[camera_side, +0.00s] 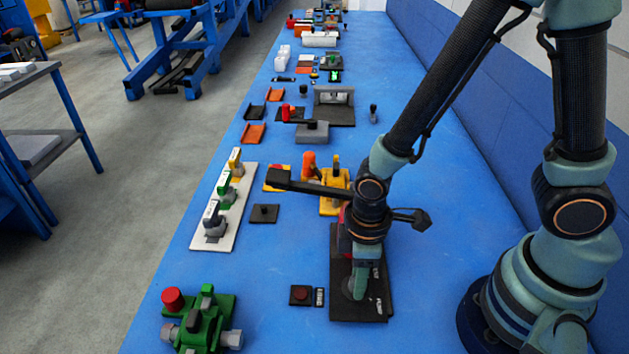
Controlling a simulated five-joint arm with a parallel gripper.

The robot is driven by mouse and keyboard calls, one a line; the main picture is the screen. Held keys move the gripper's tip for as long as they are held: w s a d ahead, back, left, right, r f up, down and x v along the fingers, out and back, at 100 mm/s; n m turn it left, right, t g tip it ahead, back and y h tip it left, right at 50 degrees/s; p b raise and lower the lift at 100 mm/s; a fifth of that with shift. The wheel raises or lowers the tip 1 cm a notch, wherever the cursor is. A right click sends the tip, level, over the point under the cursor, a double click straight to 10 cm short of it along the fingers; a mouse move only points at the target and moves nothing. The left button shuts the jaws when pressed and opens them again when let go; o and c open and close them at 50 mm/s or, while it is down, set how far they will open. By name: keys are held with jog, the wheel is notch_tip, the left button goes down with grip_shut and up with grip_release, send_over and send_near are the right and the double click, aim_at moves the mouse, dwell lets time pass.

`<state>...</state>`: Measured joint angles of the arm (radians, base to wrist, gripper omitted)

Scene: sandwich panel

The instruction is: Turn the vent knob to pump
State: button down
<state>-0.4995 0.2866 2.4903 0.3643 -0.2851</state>
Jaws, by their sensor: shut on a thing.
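The black vent panel (345,312) lies on the blue bench, with white lettering near its front right corner. My gripper (358,286) points down over the front half of this panel, its teal finger close to the surface. It is shut on the vent knob, which the fingers and wrist hide almost wholly. I cannot tell which way the knob points. A red part (342,236) shows just behind my wrist, partly covered.
A small black plate with a dark red button (300,294) lies left of the panel. A green valve block (207,322) stands front left. A white plate with several levers (222,240) lies left. Yellow fixtures (333,205) stand close behind my wrist.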

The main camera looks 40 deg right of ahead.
jog(key=shift+m, duration=0.3)
jog(key=m, duration=0.3)
jog(key=shift+m, duration=0.4)
jog(key=m, duration=0.9)
jog(key=shift+m, duration=2.2)
jog(key=shift+c, duration=2.3)
grip_release()
